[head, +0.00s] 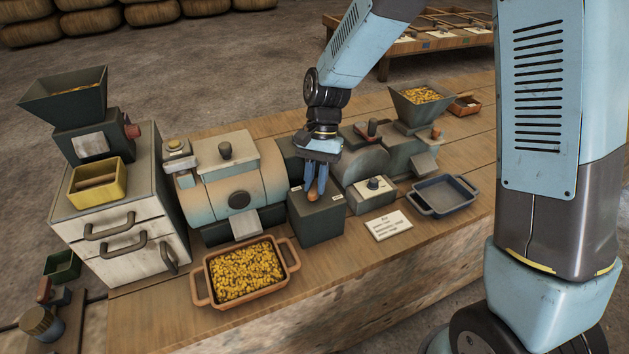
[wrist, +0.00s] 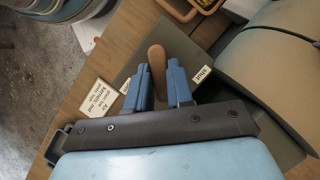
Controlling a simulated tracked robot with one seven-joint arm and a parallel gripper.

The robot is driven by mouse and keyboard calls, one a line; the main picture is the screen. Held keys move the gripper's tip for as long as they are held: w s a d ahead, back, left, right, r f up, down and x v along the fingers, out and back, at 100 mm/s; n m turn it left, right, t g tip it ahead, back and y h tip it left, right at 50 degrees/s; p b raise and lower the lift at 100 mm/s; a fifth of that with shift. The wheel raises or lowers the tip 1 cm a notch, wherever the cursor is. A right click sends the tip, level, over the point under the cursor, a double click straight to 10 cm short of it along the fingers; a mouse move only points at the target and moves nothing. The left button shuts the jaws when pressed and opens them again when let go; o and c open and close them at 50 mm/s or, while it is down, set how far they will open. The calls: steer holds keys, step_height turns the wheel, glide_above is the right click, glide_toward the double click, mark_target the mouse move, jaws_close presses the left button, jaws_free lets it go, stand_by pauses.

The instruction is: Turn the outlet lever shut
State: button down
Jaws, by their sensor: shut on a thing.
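The outlet lever (head: 314,196) has an orange-brown handle and stands on top of a dark green-grey box (head: 320,225) at the bench's front middle. In the wrist view the handle (wrist: 156,58) sticks up between the blue fingers of my gripper (wrist: 160,72). My gripper (head: 316,178) reaches down from above and is shut on the lever. A label reading "shut" (wrist: 202,74) lies on the box right of the lever in the wrist view. A second small label (wrist: 125,87) lies on the left, partly hidden by a finger. The lever's base is hidden.
A drum machine (head: 235,185) stands left of the box, and a smaller one with a hopper (head: 420,105) stands right. A tray of yellow grain (head: 248,272) sits at front left. An empty blue tray (head: 443,194) and a paper card (head: 389,225) lie right.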

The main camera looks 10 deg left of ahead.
steer(key=n+h, duration=0.2)
steer(key=n, duration=0.2)
steer(key=shift+n, duration=0.3)
steer(key=shift+a+n+t+h, duration=0.15)
steer(key=shift+n+t+h, duration=0.25)
steer(key=shift+n, duration=1.6)
steer(key=c, duration=1)
jaws_free()
steer(key=v, duration=1.3)
steer(key=shift+a+r, duration=0.25)
steer(key=shift+a, duration=0.15)
steer(key=shift+w, duration=0.1)
